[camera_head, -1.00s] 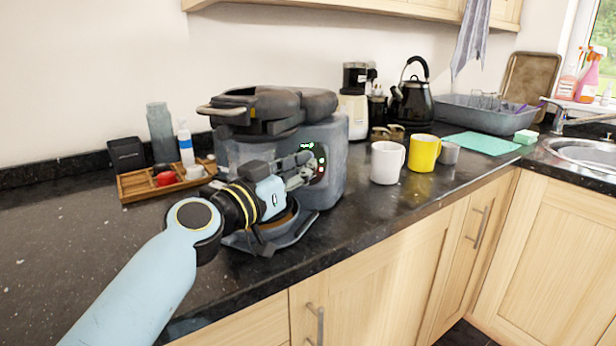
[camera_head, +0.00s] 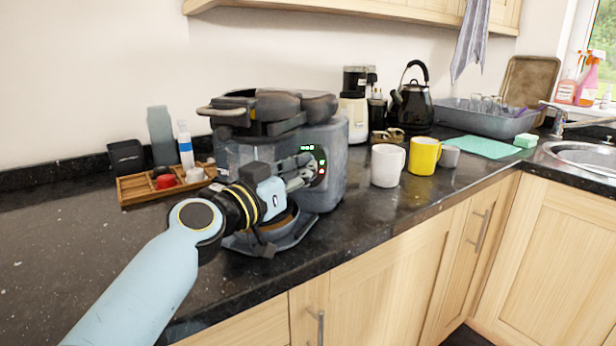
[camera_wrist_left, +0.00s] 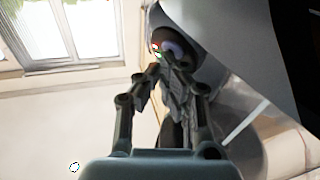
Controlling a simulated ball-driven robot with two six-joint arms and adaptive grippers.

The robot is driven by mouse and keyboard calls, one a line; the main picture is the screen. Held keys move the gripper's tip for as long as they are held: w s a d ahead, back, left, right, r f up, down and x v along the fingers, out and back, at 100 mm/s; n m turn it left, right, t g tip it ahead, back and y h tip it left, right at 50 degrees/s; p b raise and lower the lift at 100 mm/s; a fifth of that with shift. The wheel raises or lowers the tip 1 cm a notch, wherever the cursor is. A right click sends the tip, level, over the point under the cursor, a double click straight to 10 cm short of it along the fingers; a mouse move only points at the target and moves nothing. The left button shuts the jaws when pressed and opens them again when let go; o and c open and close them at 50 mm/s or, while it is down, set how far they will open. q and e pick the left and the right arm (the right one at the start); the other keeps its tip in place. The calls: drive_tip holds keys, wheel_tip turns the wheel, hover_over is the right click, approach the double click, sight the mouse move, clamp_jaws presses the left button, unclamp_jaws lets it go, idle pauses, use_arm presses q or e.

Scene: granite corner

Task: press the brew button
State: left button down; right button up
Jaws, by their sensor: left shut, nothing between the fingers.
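The coffee machine (camera_head: 333,150) is a grey, worn appliance on the dark counter. Whether the tips touch a button cannot be told. In the left wrist view the closed fingertips (camera_wrist_left: 160,68) reach the lit panel (camera_wrist_left: 157,48), and the fingers hide part of it. Which light marks the brew button is too small to read. My right gripper does not show.
A white mug (camera_head: 386,166) and a yellow mug (camera_head: 423,157) stand right of the machine. A wooden tray (camera_head: 136,190) with small items lies to the left. A kettle (camera_head: 413,105) and a grey dish basin (camera_head: 487,118) stand behind. The front left counter is clear.

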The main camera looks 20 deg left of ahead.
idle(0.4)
use_arm(q)
drive_tip(key=shift+s+d+r+p, duration=0.15)
drive_tip(key=shift+s+r+p, duration=0.2)
drive_tip(key=shift+s, duration=0.3)
drive_tip(key=s, duration=0.1)
drive_tip(key=s+r+p, duration=0.1)
drive_tip(key=s, duration=0.1)
drive_tip(key=s+d+r+p, duration=0.1)
drive_tip(key=shift+s+r, duration=0.15)
drive_tip(key=shift+r, duration=0.05)
idle(0.7)
